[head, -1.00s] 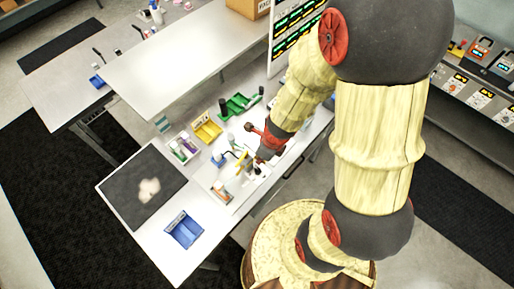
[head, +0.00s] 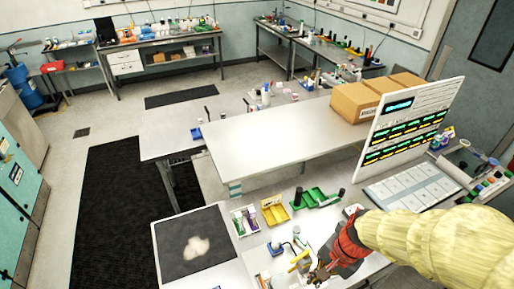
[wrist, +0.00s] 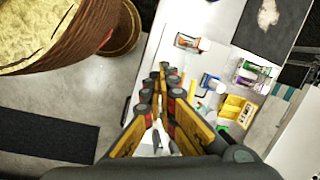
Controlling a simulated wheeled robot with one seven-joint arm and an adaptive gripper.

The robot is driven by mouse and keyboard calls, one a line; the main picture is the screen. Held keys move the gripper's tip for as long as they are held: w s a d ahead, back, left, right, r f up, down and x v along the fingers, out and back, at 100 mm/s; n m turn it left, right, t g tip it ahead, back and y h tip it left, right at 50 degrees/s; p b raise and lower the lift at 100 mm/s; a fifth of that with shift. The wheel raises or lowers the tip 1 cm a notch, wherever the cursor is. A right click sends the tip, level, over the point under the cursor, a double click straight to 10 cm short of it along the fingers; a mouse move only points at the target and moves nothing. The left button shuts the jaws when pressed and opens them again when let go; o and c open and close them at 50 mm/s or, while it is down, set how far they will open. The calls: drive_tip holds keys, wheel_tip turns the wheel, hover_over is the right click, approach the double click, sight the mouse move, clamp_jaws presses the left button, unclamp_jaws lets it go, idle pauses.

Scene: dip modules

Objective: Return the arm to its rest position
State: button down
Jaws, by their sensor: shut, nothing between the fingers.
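My gripper (head: 318,271) hangs over the front of the white worktable in the head view, at the end of my yellow-sleeved arm that reaches in from the right. In the wrist view my gripper (wrist: 169,84) shows with its orange and black fingers together and nothing between them. Beyond the fingertips lie the table's floor-side edge and small items on the table. The gripper appears above these items and holds none; its exact height is unclear.
A yellow bin (head: 274,210), a green tray (head: 316,198) and a dark mat (head: 194,246) lie on the worktable. A display board (head: 408,122) and cardboard boxes (head: 357,102) stand behind. A raised white shelf (head: 270,145) is bare. Open floor shows at left.

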drive_tip(key=f+n+t+h+b, duration=0.1)
drive_tip(key=n+b, duration=0.2)
drive_tip(key=b, duration=0.4)
drive_tip(key=s+d+f+n+t+b, duration=0.1)
drive_tip(key=n+t+b, duration=0.1)
drive_tip(key=b, duration=0.6)
drive_tip(key=s+d+n+t+h+b, duration=0.1)
drive_tip(key=n+t+b, duration=0.1)
drive_tip(key=n+b, duration=0.2)
drive_tip(key=shift+d+f+h+b, duration=0.15)
drive_tip(key=shift+f+h+b, duration=0.2)
drive_tip(key=shift+b, duration=1.55)
